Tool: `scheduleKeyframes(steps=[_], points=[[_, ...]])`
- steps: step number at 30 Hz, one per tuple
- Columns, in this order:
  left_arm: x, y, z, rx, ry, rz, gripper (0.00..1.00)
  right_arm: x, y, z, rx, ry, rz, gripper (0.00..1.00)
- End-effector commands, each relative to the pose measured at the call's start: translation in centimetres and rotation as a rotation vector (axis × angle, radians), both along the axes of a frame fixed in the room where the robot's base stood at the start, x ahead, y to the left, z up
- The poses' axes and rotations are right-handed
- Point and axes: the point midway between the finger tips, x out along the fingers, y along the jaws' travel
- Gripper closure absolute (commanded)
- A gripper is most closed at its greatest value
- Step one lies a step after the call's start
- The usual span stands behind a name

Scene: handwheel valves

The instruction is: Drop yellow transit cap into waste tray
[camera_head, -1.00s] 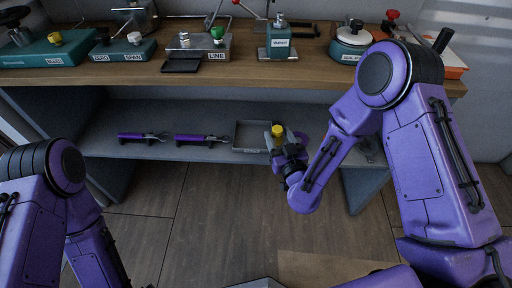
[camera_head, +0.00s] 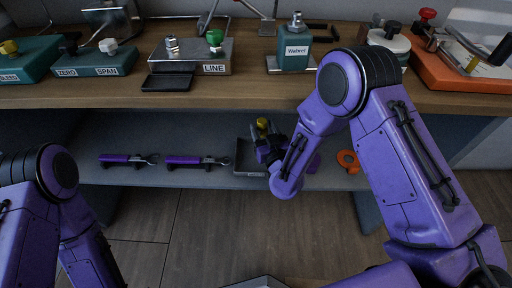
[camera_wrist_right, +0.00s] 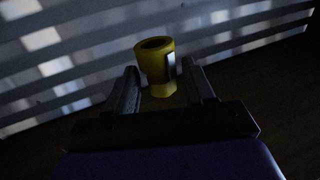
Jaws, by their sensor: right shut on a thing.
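The yellow transit cap (camera_head: 263,123) is between the fingertips of my right gripper (camera_head: 268,138), which is shut on it. In the right wrist view the cap (camera_wrist_right: 156,62) is a yellow cylinder with an open top, held between the two dark fingers (camera_wrist_right: 162,88). The grey waste tray (camera_head: 243,160) sits on the lower shelf. My right gripper is in front of and partly over the tray in the head view and hides its right part. The height of the cap above the tray is hard to tell. The left gripper is not visible; only my left arm shows.
Two purple-handled tools (camera_head: 183,161) lie on the lower shelf (camera_head: 140,178) left of the tray. An orange ring-shaped part (camera_head: 348,160) lies to its right. The wooden worktop (camera_head: 250,92) above carries valve blocks, including a teal bottle-shaped block (camera_head: 292,52).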

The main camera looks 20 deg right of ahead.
Motion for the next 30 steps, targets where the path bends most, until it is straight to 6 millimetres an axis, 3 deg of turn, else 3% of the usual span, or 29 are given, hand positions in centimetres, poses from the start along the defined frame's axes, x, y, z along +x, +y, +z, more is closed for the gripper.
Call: scheduleKeyframes(steps=[7, 18, 27, 28, 30], points=[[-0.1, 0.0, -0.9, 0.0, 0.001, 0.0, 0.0, -0.1, -0.3, -1.0, 0.0, 0.001, -0.006, 0.78], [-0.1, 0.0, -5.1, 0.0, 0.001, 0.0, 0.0, 0.0, 0.0, -5.9, 0.0, 0.0, -0.002, 0.78], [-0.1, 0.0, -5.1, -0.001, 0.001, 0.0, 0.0, 0.0, 0.0, -6.0, 0.0, -0.001, -0.001, 0.78], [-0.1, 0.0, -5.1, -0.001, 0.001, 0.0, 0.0, 0.0, 0.0, -6.0, 0.0, -0.001, -0.001, 0.37], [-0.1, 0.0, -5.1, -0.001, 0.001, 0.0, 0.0, 0.0, 0.1, -6.0, 0.0, -0.001, -0.001, 0.17]])
